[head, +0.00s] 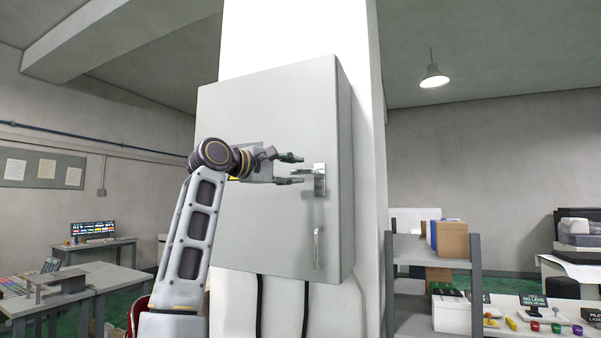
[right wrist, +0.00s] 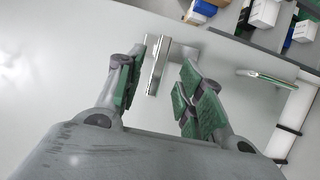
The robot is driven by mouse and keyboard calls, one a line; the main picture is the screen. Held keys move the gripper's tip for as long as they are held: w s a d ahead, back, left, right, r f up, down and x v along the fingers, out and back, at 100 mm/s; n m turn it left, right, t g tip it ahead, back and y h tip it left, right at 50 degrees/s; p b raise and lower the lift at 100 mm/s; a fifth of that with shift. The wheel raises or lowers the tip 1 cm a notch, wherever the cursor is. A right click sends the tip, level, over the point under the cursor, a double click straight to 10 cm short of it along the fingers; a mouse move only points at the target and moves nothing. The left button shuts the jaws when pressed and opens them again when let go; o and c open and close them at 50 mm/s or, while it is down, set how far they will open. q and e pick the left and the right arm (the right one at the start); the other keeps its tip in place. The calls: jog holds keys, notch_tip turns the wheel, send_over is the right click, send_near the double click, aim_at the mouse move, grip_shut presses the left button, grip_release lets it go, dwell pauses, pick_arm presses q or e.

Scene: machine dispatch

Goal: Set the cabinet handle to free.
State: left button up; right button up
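The grey cabinet (head: 270,105) hangs on a white pillar with its door shut. Its metal lever handle (head: 307,172) sits on a small plate (head: 320,178) near the door's right edge and points left, roughly level. In the right wrist view the lever (right wrist: 159,68) lies between the two fingers, with a gap on the right finger's side; whether the left finger touches it I cannot tell. My right gripper (head: 297,170) is open, one finger above and one below the lever. My left gripper is in neither view.
A vertical pull handle (head: 317,248) is lower on the door; it also shows in the right wrist view (right wrist: 267,75). Black cables (head: 306,305) hang below the cabinet. A shelf (head: 430,250) with boxes stands to the right, and a desk (head: 85,280) to the left.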

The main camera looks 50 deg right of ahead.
jog(key=a, duration=0.6)
jog(key=shift+w, duration=0.35)
dwell(0.4)
